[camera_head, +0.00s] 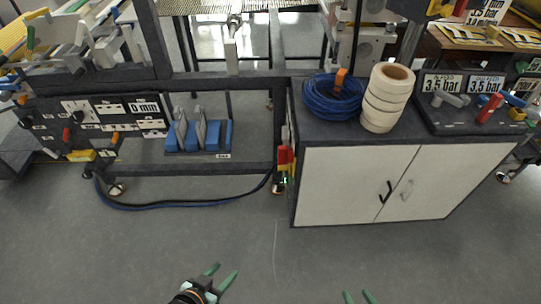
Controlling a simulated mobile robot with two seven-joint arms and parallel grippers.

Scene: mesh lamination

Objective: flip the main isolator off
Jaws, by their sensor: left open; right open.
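A small red and yellow fitting (285,156) sits on the left side of the white cabinet, seen edge-on. A small red part (66,135) also shows on the dark panel at the left. I cannot tell from this view which of these, if either, is the main isolator, or its position. My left gripper (223,273) is open and empty at the bottom, over the floor, below and left of the cabinet. My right gripper (358,297) is open at the bottom edge, mostly out of the frame. Both are well apart from these parts.
The white cabinet (345,185) carries a blue hose coil (331,102), white rolls (386,100) and two 3,5 bar regulators (468,95). A dark frame with blue holders (180,138) stands left. A hose (185,205) lies on the floor. The grey floor in front is clear.

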